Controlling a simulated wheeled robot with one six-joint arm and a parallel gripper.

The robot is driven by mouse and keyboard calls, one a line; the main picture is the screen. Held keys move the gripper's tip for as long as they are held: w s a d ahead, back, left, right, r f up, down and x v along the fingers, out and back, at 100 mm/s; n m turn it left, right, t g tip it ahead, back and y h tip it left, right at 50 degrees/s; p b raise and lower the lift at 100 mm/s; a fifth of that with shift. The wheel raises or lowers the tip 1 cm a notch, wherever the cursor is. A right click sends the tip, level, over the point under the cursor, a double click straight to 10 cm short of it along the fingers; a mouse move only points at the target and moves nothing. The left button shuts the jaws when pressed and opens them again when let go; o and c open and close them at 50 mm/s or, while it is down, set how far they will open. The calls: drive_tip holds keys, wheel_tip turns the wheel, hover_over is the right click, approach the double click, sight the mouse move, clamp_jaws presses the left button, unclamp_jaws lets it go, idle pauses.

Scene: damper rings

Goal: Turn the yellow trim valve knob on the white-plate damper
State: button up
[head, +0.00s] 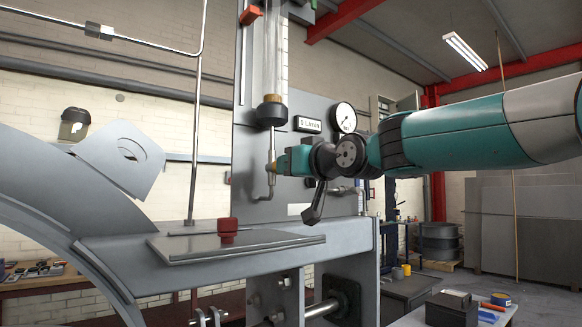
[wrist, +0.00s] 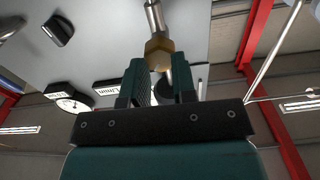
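A small yellow brass-coloured knob (head: 271,168) sits at the pipework on the grey damper panel (head: 250,140), below a clear upright tube. In the wrist view, the faceted knob (wrist: 158,54) is at the end of a thin metal stem, level with my fingertips. My gripper (head: 280,165) reaches in from the right. Its two teal fingers (wrist: 160,72) stand apart, one on each side of the knob. Whether they press on it I cannot tell. A blank white plate (head: 299,209) is on the panel below.
A pressure gauge (head: 344,117) and a label plate (head: 307,124) sit just above my gripper. A black lever (head: 315,203) hangs below it. A flat grey plate with a red block (head: 228,230) lies on the beam in front. A thin upright rod (head: 196,140) stands to the left.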

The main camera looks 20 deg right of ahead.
drive_tip(key=shift+s, duration=0.1)
drive_tip(key=shift+b+v, duration=0.55)
drive_tip(key=shift+v, duration=0.3)
drive_tip(key=shift+d, duration=0.1)
drive_tip(key=shift+b+v, duration=1.45)
drive_tip(key=shift+v, duration=1.55)
